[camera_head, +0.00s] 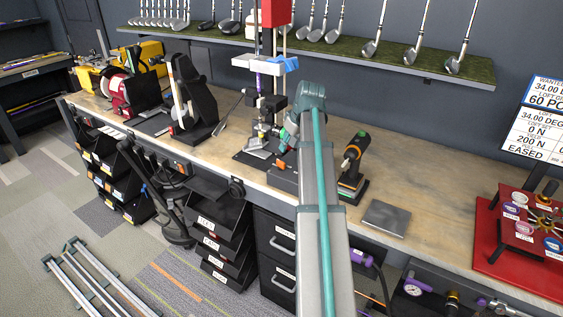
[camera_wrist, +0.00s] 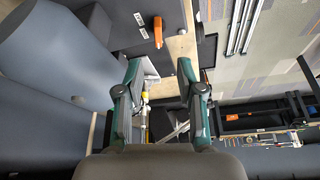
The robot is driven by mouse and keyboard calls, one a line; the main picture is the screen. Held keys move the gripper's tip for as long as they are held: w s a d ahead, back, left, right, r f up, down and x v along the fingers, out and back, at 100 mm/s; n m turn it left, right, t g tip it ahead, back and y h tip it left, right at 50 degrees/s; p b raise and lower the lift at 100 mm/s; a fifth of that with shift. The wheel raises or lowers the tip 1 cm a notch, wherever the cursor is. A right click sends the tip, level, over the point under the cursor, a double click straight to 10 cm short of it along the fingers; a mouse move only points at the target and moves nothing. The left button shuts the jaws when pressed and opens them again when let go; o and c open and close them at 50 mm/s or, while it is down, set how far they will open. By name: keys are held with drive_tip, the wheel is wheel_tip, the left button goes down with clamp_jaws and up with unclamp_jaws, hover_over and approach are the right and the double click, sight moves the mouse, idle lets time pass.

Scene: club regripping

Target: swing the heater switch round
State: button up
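An orange lever (camera_wrist: 158,32), which looks like the heater switch, stands on a dark box face (camera_wrist: 125,28) with small white labels in the wrist view. In the head view my gripper (camera_head: 288,138) is above and behind the box, partly hidden by my arm.
A club-clamping stand (camera_head: 262,105) rises just left of my gripper. A cordless drill (camera_head: 353,160) stands to the right, beside a grey plate (camera_head: 386,217). A club shelf (camera_head: 330,50) runs behind.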

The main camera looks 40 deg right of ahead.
sight(281, 161)
drive_tip(key=shift+p+x, duration=1.55)
drive_tip(key=shift+x, duration=3.7)
drive_tip(key=shift+w+d, duration=0.1)
drive_tip(key=shift+c, duration=0.3)
clamp_jaws()
